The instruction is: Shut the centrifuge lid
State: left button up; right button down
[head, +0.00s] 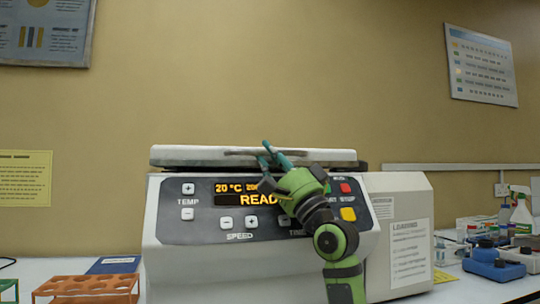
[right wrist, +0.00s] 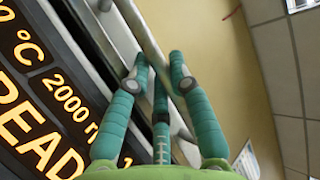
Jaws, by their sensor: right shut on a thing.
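The centrifuge (head: 165,235) stands on the bench with its display lit, showing 20 °C and READY. Its pale lid (head: 190,153) lies low and nearly level on top, seen edge-on; a dark band shows under its right end, and I cannot tell whether it is latched. My right gripper (head: 266,153) is at the middle of the lid's front edge. In the right wrist view the teal fingers (right wrist: 160,75) are on either side of the lid's light rim (right wrist: 150,38), shut on it. My right arm covers part of the button panel. My left gripper is not in view.
An orange tube rack (head: 88,284) and a blue booklet (head: 113,264) lie on the bench to the left. Blue-based items (head: 493,267) and a spray bottle (head: 521,200) crowd the right. The wall space above the lid is clear.

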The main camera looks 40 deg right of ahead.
jog(key=shift+w+f, duration=0.2)
jog(key=shift+w, duration=0.05)
jog(key=c, duration=1.1)
grip_release()
jog(key=v, duration=1.2)
jog(key=shift+s, duration=0.15)
jog(key=shift+d+r, duration=0.1)
jog(key=shift+r, duration=0.1)
